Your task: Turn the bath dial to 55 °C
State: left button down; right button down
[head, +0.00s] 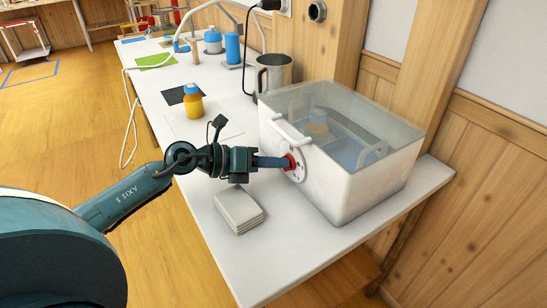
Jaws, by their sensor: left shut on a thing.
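The bath (350,190) is a white tank with a clear lid (345,112) on the right end of the white table. Its dial (299,172) is a white disc with dark marks and a red knob (289,162), on the wall facing my arm. My left gripper (284,163) reaches in from the left and is shut on the red knob. The marks are too small to read, and the fingers hide part of the knob. My right gripper is not in view.
A stack of white cloths or pads (238,210) lies below my left gripper. Blue jars (232,48) stand farther back. The table's front right corner is clear.

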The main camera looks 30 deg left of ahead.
pick_arm(q)
jog(key=c, duration=1.5)
grip_release()
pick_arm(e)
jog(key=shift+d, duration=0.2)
pick_arm(q)
jog(key=shift+s+a, duration=0.4)
jog(key=shift+a, duration=0.05)
jog(key=v, duration=1.2)
jog(key=shift+d+r, duration=0.1)
jog(key=shift+r, duration=0.1)
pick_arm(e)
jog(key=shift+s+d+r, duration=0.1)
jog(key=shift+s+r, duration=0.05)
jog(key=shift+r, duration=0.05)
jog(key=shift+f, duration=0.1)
